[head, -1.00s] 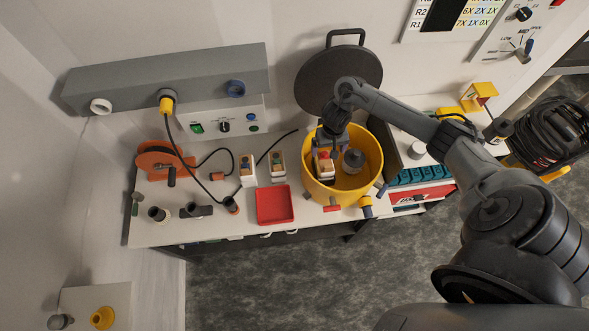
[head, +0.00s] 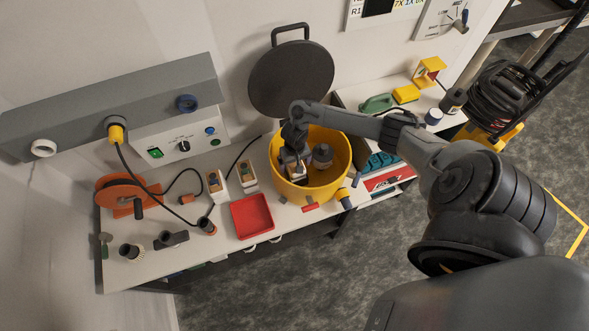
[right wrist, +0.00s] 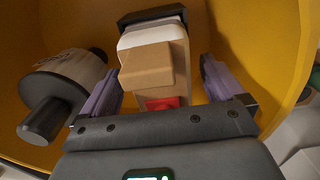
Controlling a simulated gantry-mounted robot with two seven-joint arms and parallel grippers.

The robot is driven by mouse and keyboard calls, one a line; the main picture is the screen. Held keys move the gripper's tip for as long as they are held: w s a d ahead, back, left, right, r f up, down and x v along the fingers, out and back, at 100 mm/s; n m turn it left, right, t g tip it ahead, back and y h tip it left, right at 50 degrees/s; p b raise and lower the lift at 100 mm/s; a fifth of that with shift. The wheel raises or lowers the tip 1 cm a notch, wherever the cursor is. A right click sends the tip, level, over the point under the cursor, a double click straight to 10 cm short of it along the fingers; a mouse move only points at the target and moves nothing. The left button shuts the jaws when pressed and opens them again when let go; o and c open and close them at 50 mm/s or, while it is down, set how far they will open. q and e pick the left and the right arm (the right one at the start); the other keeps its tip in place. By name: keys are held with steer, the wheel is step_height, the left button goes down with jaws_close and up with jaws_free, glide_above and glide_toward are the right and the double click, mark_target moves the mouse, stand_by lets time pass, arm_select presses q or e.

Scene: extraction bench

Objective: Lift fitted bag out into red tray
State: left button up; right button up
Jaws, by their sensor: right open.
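A tan and cream bag (head: 297,174) with a red part at its near end stands inside the yellow drum (head: 343,168). In the right wrist view the bag (right wrist: 150,60) lies between the two fingers of my right gripper (right wrist: 162,82), with gaps showing at the sides. My right gripper (head: 293,162) is open and lowered into the drum, partly covering the bag in the head view. The red tray (head: 251,216) sits empty on the bench, left of the drum. My left gripper is not in view.
A grey motor-like cylinder (head: 322,155) stands in the drum, right of the bag; it is left in the right wrist view (right wrist: 60,85). Two similar bags (head: 215,186) stand behind the tray. A dark round lid (head: 291,80) leans behind the drum. An orange cable reel (head: 122,194) is at left.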

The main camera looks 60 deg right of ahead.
steer(key=shift+f, duration=0.3)
steer(key=c, duration=1.1)
